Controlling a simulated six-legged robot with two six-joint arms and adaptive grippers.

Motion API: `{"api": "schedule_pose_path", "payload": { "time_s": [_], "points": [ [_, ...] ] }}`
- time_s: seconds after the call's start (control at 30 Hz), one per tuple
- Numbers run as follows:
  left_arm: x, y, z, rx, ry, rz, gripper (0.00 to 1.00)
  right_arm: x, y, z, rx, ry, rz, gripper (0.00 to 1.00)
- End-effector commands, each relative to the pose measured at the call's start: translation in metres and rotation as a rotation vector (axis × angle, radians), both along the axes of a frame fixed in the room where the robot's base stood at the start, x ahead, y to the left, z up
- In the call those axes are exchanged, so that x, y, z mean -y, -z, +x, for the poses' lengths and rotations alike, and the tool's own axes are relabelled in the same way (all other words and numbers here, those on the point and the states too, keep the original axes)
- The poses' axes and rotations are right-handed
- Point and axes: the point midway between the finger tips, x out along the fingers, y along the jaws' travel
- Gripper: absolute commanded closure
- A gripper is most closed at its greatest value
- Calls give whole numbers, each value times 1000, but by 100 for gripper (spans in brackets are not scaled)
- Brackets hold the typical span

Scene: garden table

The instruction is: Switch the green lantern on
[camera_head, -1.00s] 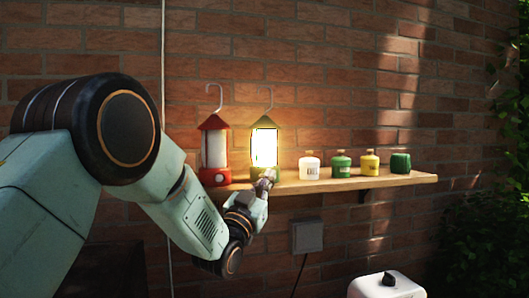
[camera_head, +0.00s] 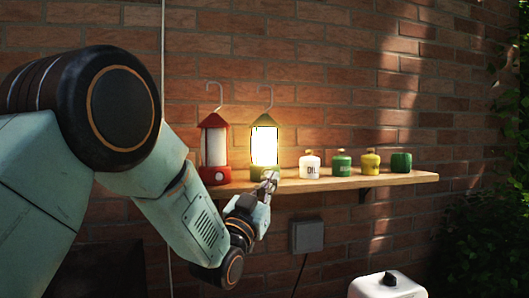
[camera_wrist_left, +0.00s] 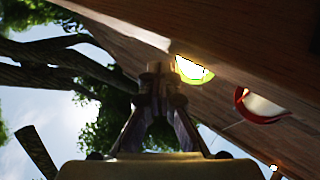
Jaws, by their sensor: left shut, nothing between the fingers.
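The green lantern (camera_head: 264,146) stands on the wall shelf and its panel glows bright yellow-white. Its lit part also shows in the left wrist view (camera_wrist_left: 192,70). The red lantern (camera_head: 214,150) stands to its left, with a pale unlit panel; it shows in the left wrist view (camera_wrist_left: 262,104) too. My left gripper (camera_head: 271,178) is shut and empty, just in front of the green lantern's base at the shelf edge. It hides part of that base, so I cannot tell whether it touches it. It also shows in the left wrist view (camera_wrist_left: 158,72). My right gripper is out of view.
On the wooden shelf (camera_head: 400,180), a white canister (camera_head: 309,168), a green one (camera_head: 341,166), a yellow one (camera_head: 371,164) and a dark green one (camera_head: 401,163) stand to the right. A grey wall box (camera_head: 307,237) is below. A white appliance (camera_head: 388,287) is at bottom right.

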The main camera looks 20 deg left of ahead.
Motion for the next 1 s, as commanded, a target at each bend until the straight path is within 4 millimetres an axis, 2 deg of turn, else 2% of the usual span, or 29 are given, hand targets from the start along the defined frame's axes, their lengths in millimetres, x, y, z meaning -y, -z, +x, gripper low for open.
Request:
{"api": "schedule_pose_path", "payload": {
  "time_s": [0.43, 1.0],
  "points": [
    [17, 0, -32, 1, 1, 1, 100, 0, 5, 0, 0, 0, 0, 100],
    [18, 0, -34, 1, 0, 1, 100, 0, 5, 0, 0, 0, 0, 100]
  ]
}}
